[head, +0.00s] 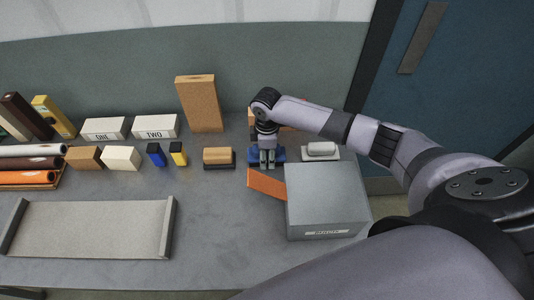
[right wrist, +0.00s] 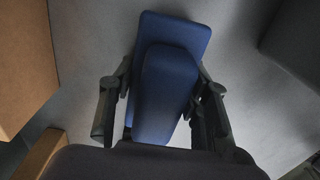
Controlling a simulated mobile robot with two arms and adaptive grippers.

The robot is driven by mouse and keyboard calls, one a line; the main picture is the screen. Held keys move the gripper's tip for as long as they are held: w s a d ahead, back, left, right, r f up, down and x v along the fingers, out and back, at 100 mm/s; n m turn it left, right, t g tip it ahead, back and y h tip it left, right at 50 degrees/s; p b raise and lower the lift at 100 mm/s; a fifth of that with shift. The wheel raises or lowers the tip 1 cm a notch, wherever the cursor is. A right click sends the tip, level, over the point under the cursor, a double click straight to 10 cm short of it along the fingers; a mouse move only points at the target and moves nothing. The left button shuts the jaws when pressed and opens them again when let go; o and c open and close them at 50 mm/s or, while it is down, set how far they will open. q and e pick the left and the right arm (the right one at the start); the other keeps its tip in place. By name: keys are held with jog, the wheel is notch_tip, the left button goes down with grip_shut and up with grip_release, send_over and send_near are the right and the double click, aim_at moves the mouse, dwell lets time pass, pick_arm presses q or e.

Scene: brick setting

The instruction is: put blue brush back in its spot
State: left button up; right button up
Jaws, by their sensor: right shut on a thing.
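The blue brush (head: 280,154) is in the row at the back of the table, between a wooden-topped brush (head: 218,155) and a pale grey-topped brush (head: 320,149). My right gripper (head: 266,157) points down over it and is shut on its raised handle. In the right wrist view the blue brush (right wrist: 169,85) lies between my two fingers (right wrist: 160,112), its wider base showing beyond the handle. Whether its underside touches the table is hard to tell. My left gripper is not in view.
A grey box (head: 327,200) and an orange slanted piece (head: 267,184) stand just in front of the brush. A tall cork-brown block (head: 200,104) and white boxes (head: 155,126) stand behind the row. A shallow grey tray (head: 95,229) lies at front left.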

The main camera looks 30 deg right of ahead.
jog(key=shift+f, duration=0.15)
jog(key=o, duration=1)
jog(key=shift+o, duration=0.2)
notch_tip(320, 180, up, 12)
jog(key=shift+r+b, duration=0.2)
jog(key=shift+b, duration=0.75)
